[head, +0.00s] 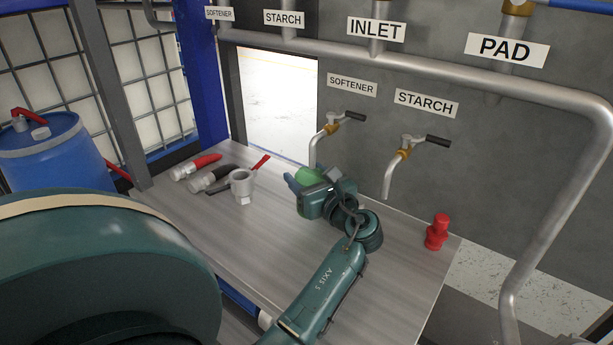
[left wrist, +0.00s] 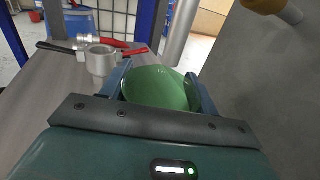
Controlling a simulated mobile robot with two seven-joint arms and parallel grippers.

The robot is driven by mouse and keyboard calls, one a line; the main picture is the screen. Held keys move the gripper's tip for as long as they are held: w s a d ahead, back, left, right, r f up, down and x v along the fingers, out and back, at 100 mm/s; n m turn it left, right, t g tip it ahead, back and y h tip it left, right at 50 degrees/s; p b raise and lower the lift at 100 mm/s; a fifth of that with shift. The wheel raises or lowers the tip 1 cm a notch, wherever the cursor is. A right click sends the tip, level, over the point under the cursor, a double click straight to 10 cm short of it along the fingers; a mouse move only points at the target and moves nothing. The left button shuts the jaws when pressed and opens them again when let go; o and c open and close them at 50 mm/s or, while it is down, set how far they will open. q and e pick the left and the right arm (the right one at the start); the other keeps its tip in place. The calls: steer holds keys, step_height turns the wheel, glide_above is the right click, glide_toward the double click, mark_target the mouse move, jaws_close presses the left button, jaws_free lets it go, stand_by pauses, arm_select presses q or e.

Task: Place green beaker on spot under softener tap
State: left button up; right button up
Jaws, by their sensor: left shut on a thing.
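The green beaker (head: 309,174) is between the fingers of my left gripper (head: 304,180), which is shut on it. In the left wrist view the beaker (left wrist: 160,88) fills the space between the two blue fingers. In the head view the gripper body hides much of it. The softener tap (head: 328,130) is on the grey wall under its label (head: 352,85). Its spout comes down just behind and above the beaker; the spout (left wrist: 180,35) also shows beyond the beaker in the left wrist view. The spot under the tap cannot be made out. My right gripper is not in view.
A grey valve fitting (head: 242,185) and red and black handled couplings (head: 196,167) lie on the table to the left. The starch tap (head: 400,160) hangs to the right. A red fitting (head: 437,232) stands near the table's right edge.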

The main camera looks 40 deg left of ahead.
arm_select(q)
steer(key=shift+f, duration=0.6)
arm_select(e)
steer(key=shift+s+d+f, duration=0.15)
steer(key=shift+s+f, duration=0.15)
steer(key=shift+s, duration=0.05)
arm_select(q)
steer(key=o, duration=1.1)
steer(key=shift+c, duration=0.2)
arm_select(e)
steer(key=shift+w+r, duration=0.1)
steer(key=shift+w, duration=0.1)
arm_select(q)
steer(key=shift+r, duration=0.15)
